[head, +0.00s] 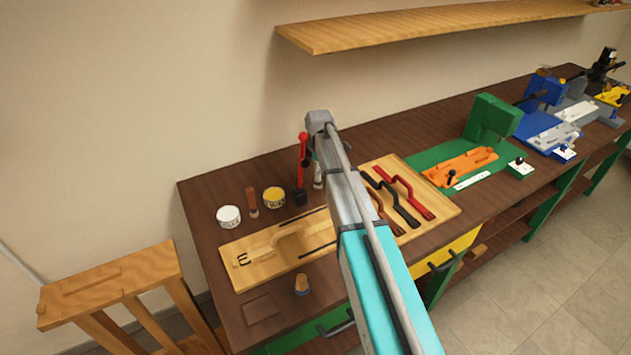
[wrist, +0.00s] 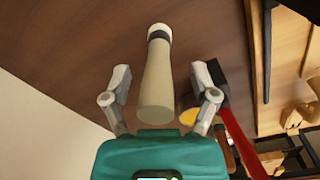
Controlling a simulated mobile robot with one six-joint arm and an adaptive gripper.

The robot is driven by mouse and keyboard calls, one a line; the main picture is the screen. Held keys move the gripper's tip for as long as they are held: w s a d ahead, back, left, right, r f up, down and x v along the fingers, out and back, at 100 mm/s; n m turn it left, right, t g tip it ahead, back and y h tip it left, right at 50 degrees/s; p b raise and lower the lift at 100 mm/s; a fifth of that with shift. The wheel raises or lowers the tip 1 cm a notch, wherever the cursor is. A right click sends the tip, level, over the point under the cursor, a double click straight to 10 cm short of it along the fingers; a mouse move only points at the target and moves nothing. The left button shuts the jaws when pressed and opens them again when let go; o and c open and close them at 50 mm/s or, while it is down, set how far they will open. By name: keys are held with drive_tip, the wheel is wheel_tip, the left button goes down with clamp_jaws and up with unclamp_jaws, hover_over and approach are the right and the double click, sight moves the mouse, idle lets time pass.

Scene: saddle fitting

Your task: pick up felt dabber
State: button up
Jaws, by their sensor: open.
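The felt dabber (wrist: 156,72) has a long cream handle, a dark band and a white end. In the wrist view it stands on the dark bench, its wide handle end toward me. In the head view its pale lower part (head: 318,178) shows beside my arm; the rest is hidden. My gripper (wrist: 161,78) is open above it. One finger shows on each side of the handle in the wrist view, with gaps and no visible contact. In the head view my gripper is mostly hidden behind my wrist.
A red-handled tool with a black head (head: 302,170) stands close on the left; it also shows in the wrist view (wrist: 234,130). A yellow tin (head: 274,197), a white tin (head: 229,216) and a wooden board (head: 245,273) lie nearby. A shelf (head: 430,28) hangs on the wall.

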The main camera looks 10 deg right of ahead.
clamp_jaws()
drive_tip(key=shift+r, duration=0.2)
idle(0.4)
wheel_tip(320, 180, up, 10)
drive_tip(key=p, duration=1)
drive_tip(key=shift+f, duration=0.2)
idle(0.3)
